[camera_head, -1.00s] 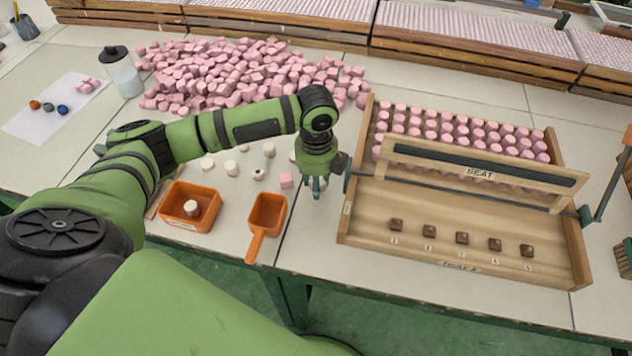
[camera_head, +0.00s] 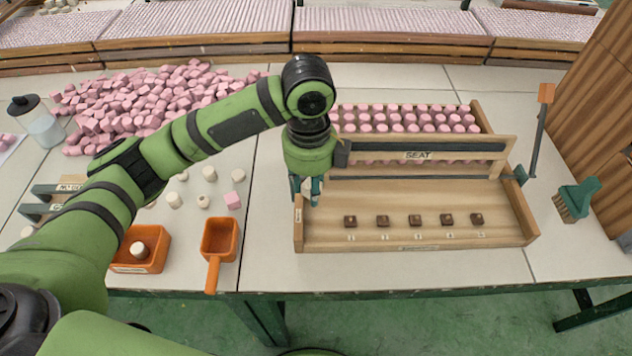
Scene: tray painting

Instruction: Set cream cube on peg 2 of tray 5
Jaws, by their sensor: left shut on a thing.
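My left gripper (camera_head: 306,192) points down by the left wall of the wooden tray (camera_head: 375,241), at the left end of its open front part. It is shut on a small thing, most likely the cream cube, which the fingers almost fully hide. A row of several dark brown pegs (camera_head: 415,221) stands along the tray's front, each with a small number too small to read surely. The pegs look bare. The tray's front label is too small to read. My right gripper is not in view.
A bar marked SEAT (camera_head: 418,155) spans the tray in front of rows of pink pieces (camera_head: 400,118). Left are an orange bin (camera_head: 152,262) with a cream piece, an orange scoop (camera_head: 219,240), loose cream pieces (camera_head: 174,200) and a pink cube (camera_head: 233,201). A green brush (camera_head: 577,199) lies right.

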